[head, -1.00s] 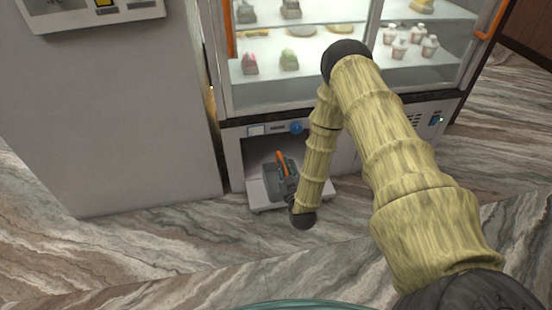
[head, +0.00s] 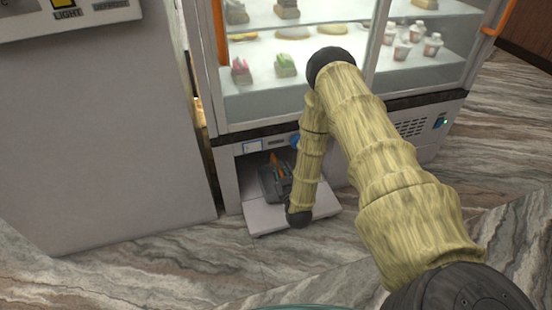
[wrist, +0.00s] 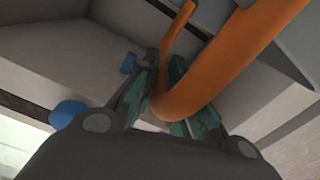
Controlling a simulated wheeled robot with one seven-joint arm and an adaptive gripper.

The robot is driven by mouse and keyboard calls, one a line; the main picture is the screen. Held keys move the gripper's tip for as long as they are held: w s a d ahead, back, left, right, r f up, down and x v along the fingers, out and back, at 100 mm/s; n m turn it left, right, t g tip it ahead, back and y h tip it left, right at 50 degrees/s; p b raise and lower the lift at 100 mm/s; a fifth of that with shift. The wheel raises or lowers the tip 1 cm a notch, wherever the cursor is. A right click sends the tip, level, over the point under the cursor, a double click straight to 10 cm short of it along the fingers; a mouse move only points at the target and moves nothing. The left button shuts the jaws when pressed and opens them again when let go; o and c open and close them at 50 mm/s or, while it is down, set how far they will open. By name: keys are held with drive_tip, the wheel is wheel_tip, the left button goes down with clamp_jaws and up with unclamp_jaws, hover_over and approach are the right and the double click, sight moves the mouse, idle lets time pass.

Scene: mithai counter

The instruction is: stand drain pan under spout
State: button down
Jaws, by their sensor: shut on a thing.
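My gripper (head: 274,171) is low at the front of the display cabinet, by its lower opening. In the wrist view its fingers (wrist: 160,85) are shut around a bent orange handle (wrist: 215,75). A little of the orange handle (head: 275,157) shows past my gripper in the head view. A pale, flat, tray-like thing (head: 268,217), which looks like the drain pan, sticks out of the opening onto the floor below my gripper. How the handle joins it is hidden. I cannot make out a spout.
The glass-fronted cabinet (head: 240,109) holds sweets and small cups on shelves. A blue knob (wrist: 68,113) is near my gripper in the wrist view. A large grey unit (head: 95,140) stands at the left. The marbled floor (head: 170,270) in front is clear.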

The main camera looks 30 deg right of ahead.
drive_tip(key=w+d+f+b, duration=0.4)
drive_tip(key=w+d+b, duration=0.4)
drive_tip(key=w, duration=0.3)
drive_tip(key=shift+d+f, duration=0.4)
drive_tip(key=shift+d, duration=0.5)
drive_tip(key=shift+f, duration=0.15)
drive_tip(key=c, duration=1.5)
unclamp_jaws()
